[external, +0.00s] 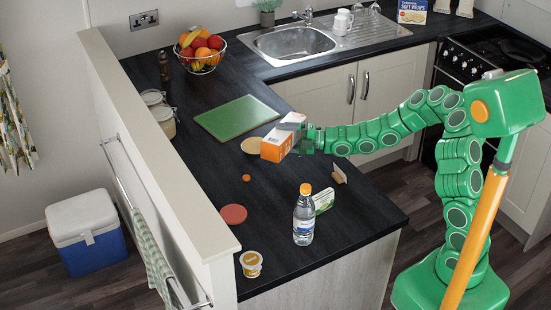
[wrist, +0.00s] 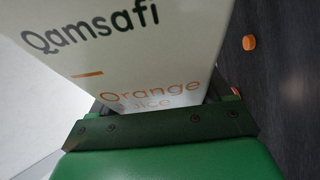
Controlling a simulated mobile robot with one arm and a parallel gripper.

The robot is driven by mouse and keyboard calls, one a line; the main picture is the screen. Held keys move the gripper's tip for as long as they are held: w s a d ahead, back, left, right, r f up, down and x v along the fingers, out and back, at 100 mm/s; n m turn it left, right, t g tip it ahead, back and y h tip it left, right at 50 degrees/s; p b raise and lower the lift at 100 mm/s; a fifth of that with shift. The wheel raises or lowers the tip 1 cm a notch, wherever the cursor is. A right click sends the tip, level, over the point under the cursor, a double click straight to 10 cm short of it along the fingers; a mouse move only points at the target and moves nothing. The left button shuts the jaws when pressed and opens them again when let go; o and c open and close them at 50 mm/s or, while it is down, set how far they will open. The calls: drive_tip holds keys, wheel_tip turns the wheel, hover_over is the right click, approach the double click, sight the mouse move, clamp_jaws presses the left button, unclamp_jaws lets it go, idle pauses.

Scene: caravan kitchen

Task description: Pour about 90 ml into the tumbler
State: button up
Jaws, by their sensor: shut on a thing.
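A white and orange juice carton (external: 275,146) is held above the dark worktop in the external view. In the wrist view the carton (wrist: 140,60) fills much of the picture, with the words "Qamsafi" and "Orange" on its side. It looks tilted, but I cannot tell how far. My gripper (external: 303,142) is shut on the carton from its right side. I cannot make out a tumbler in either view; the carton and gripper hide part of the worktop. No liquid stream is visible. A small orange cap (external: 246,178) lies on the worktop, also in the wrist view (wrist: 249,43).
A beige round disc (external: 251,146) lies beside the carton. A green board (external: 237,117) lies behind it.

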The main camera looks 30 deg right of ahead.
drive_tip(key=shift+r, duration=0.1)
drive_tip(key=shift+s+a, duration=0.15)
drive_tip(key=shift+s+a, duration=0.3)
drive_tip(key=shift+a, duration=0.1)
idle(0.3)
drive_tip(key=shift+m, duration=0.3)
drive_tip(key=shift+r+t, duration=0.25)
drive_tip(key=shift+t, duration=0.05)
idle(1.2)
